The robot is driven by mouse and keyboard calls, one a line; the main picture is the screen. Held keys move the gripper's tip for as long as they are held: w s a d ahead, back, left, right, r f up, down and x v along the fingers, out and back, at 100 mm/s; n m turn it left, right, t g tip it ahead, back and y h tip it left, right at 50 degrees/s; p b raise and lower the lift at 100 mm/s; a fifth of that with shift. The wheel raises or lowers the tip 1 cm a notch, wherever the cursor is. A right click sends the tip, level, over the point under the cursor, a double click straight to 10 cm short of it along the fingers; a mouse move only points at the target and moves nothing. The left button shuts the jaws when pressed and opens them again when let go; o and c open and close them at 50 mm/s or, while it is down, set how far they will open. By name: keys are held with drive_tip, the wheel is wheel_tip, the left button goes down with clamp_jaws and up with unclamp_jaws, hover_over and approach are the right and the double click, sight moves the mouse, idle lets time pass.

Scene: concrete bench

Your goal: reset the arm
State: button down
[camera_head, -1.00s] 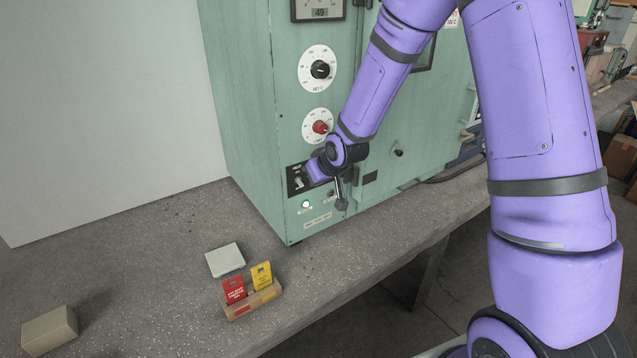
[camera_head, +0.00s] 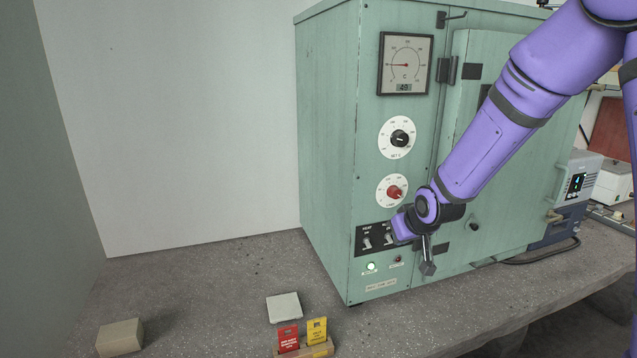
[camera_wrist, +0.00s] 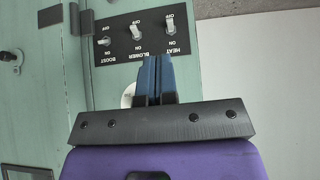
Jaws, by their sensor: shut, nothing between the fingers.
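My arm is purple, and my gripper (camera_head: 402,227) is in front of the right part of the black switch panel (camera_head: 367,240) on the green cabinet (camera_head: 330,150). In the wrist view my gripper (camera_wrist: 157,62) shows two blue fingers shut together, with nothing between them. Their tips are at the lower edge of the panel in that view, below the HEAT (camera_wrist: 166,27) and BLOWER (camera_wrist: 136,33) switches. I cannot tell whether they touch it. The BOOST switch (camera_wrist: 103,41) also shows there. In the head view the gripper hides the panel's right part.
A red knob (camera_head: 394,192), a black knob (camera_head: 400,138) and a gauge (camera_head: 405,64) are above. A red and yellow card holder (camera_head: 318,349), a pale square (camera_head: 284,307) and a block (camera_head: 120,338) are on the bench (camera_head: 220,290).

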drive_tip(key=s+d+r+m+h, duration=0.1)
drive_tip(key=s+d+r, duration=0.1)
drive_tip(key=s+r, duration=0.55)
drive_tip(key=s+d+r+h, duration=0.1)
drive_tip(key=s+d+r, duration=0.2)
drive_tip(key=s+r, duration=0.4)
drive_tip(key=s+d+r+m+g, duration=0.1)
drive_tip(key=s+r, duration=0.2)
drive_tip(key=s, duration=0.6)
drive_tip(key=s+r+m+g, duration=0.1)
drive_tip(key=s+r, duration=0.2)
drive_tip(key=s, duration=0.7)
drive_tip(key=shift+s+d+r, duration=0.15)
drive_tip(key=shift+d+r, duration=0.2)
drive_tip(key=shift+r, duration=0.05)
